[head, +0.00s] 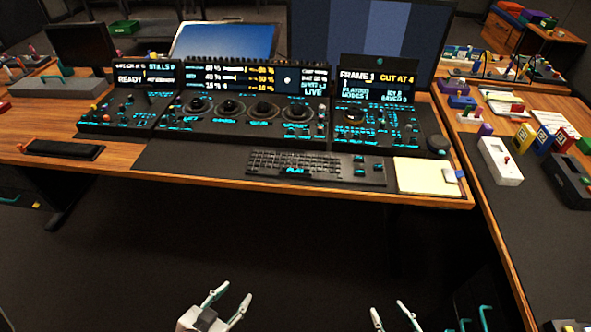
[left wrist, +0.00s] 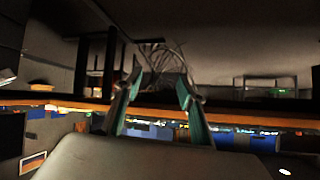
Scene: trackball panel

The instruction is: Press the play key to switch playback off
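The play key (head: 295,170) is a dark key with a lit cyan PLAY label, on the lower front of the black keyboard (head: 262,160) in the head view. The trackball panel (head: 250,120) stands behind it, with several black balls in rings and lit displays. My left gripper (head: 232,296) is open and empty, low in front of the desk and well short of the keyboard. Its open fingers also show in the left wrist view (left wrist: 155,95). My right gripper (head: 390,312) is open and empty, further right at the bottom of the head view.
A cream notepad (head: 428,177) lies right of the keyboard near the desk's front edge (head: 230,182). A black pad (head: 63,150) lies at the left. A side desk (head: 515,225) with coloured boxes stands at the right. The floor before the desk is clear.

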